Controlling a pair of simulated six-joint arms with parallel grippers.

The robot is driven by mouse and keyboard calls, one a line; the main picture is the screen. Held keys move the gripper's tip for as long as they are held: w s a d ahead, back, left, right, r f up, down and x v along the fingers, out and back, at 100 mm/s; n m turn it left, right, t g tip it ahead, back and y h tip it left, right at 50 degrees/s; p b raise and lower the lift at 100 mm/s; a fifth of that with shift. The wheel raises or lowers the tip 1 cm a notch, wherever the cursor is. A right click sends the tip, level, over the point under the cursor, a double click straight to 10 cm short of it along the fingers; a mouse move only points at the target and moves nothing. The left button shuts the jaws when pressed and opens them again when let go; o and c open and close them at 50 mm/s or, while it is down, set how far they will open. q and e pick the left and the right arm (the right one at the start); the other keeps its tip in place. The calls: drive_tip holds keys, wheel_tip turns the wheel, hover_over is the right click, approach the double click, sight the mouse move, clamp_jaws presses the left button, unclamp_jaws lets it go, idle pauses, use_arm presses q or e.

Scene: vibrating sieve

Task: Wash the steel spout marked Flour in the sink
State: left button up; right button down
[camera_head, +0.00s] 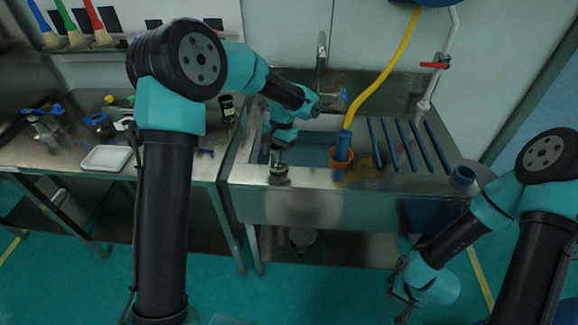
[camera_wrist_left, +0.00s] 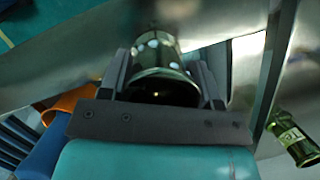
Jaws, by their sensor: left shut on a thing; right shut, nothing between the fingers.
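My left gripper (camera_head: 279,163) is shut on a shiny steel spout (camera_head: 278,177). It holds the spout at the front rim of the steel sink (camera_head: 330,189), left of the orange cup. In the left wrist view the spout (camera_wrist_left: 158,58) sits between the two fingers, its dark round opening toward the camera. No Flour marking can be read on it. The basin (camera_head: 310,155) looks blue inside, partly hidden by my left arm. The tap (camera_head: 322,52) stands behind it. My right gripper (camera_head: 400,291) is shut and empty, low in front of the sink's right part.
A blue nozzle on a yellow hose (camera_head: 398,55) stands in an orange cup (camera_head: 341,160).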

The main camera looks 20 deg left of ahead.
use_arm(q)
drive_tip(key=shift+d, duration=0.1)
idle(0.4)
drive_tip(key=shift+w+d, duration=0.25)
drive_tip(key=shift+d, duration=0.55)
drive_tip(key=shift+a, duration=0.15)
drive_tip(key=shift+s+a, duration=0.25)
drive_tip(key=shift+a, duration=0.5)
drive_tip(key=shift+d, duration=0.2)
drive_tip(key=shift+w+d, duration=0.25)
drive_tip(key=shift+d, duration=0.45)
drive_tip(key=shift+a, duration=0.1)
idle(0.5)
drive_tip(key=shift+s+a, duration=0.25)
drive_tip(key=shift+a, duration=0.55)
drive_tip(key=shift+d, duration=0.15)
